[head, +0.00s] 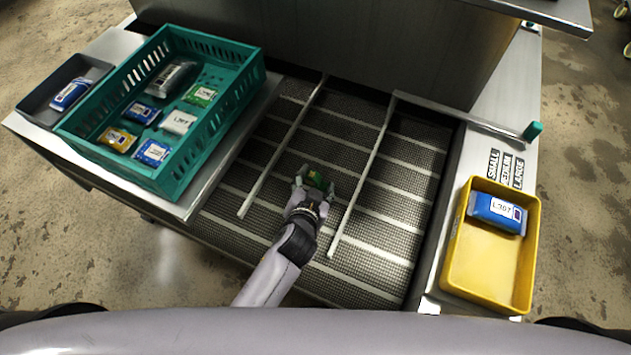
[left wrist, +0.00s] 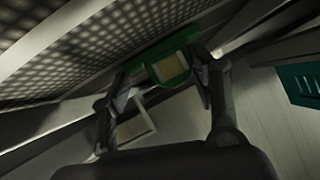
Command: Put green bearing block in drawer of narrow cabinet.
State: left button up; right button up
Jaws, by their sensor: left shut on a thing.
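My left gripper (head: 315,182) reaches over the mesh drawer-like tray in the middle of the head view. It is shut on a small green block (head: 317,179). In the left wrist view the green block (left wrist: 158,60) sits between the two fingers of my left gripper (left wrist: 168,82), with a pale yellowish square on its face. The fingers hide its sides. I cannot tell from the head view whether it touches the mesh. No narrow cabinet or drawer can be clearly made out. My right gripper is not in view.
Metal rails divide the mesh tray (head: 413,157). A teal crate (head: 184,178) with several pouches and a dark tray (head: 98,68) stand at left. A yellow bin (head: 488,262) with a blue pouch (head: 496,212) stands at right. A steel housing (head: 400,45) lies behind.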

pick_arm(q)
jog(key=shift+f, duration=0.15)
jog(key=o, duration=1.2)
